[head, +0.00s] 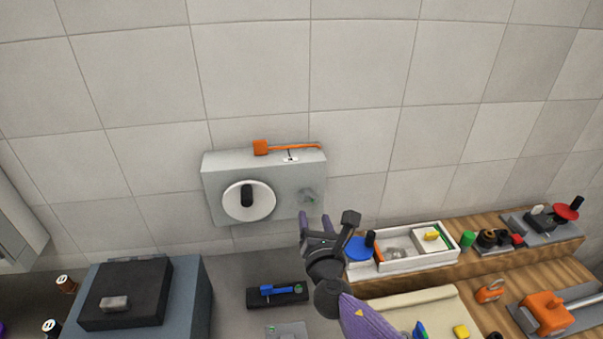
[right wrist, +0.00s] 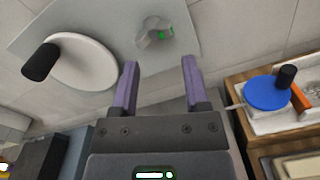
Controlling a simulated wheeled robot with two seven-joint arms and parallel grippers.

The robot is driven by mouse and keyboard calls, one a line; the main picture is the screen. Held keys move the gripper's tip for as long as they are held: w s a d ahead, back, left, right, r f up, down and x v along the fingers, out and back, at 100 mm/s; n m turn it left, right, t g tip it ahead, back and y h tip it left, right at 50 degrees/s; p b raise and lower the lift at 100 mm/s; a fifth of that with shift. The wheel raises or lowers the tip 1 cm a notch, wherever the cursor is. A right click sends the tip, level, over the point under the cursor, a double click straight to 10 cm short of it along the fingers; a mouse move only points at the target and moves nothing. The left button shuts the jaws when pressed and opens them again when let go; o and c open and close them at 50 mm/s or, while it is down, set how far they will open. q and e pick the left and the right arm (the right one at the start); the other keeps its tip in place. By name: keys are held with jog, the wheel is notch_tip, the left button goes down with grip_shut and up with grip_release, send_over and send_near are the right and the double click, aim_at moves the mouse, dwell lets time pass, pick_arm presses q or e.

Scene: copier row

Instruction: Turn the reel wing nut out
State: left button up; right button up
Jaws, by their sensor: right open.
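A pale grey box (head: 215,172) is on the tiled wall. A white disc (head: 262,209) with a black knob (head: 247,196) is on its front left. A small grey lobed piece with a green mark, which looks like the wing nut (head: 307,195), is on its front right. It also shows in the right wrist view (right wrist: 153,35), beyond my fingertips. My right gripper (head: 315,217) is just below and in front of the wing nut, open and empty, with its purple fingers apart. In the right wrist view the gap between the fingers (right wrist: 159,63) faces the wing nut without enclosing it. My left gripper is not in view.
An orange lever (head: 290,147) lies along the box top. To the right, a white tray (head: 452,249) and a blue disc with a black knob (head: 359,248) are by a wooden shelf. A black block (head: 125,285) stands lower left. A blue-handled device (head: 278,291) lies below.

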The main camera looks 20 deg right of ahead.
aim_at(308, 202)
jog(key=w+m+b, duration=0.1)
jog(key=m+b, duration=0.1)
jog(key=m, duration=0.2)
jog(key=w+m+b, duration=0.1)
jog(key=m+b, duration=0.1)
jog(key=m, duration=0.3)
jog(key=w+m+b, duration=0.2)
jog(key=m, duration=0.3)
jog(key=shift+d+r+y+b, duration=0.15)
jog(key=shift+d+y+b, duration=0.15)
jog(key=shift+d+b, duration=0.05)
jog(key=shift+w+d, duration=0.1)
jog(key=shift+w, duration=0.45)
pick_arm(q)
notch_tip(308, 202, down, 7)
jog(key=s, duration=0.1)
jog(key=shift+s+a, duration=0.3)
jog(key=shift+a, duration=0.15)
pick_arm(e)
jog(key=shift+w+r, duration=0.1)
pick_arm(q)
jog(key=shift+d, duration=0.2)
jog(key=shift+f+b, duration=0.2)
jog(key=shift+b, duration=0.1)
pick_arm(e)
jog(key=shift+w+d, duration=0.1)
jog(key=shift+w, duration=0.1)
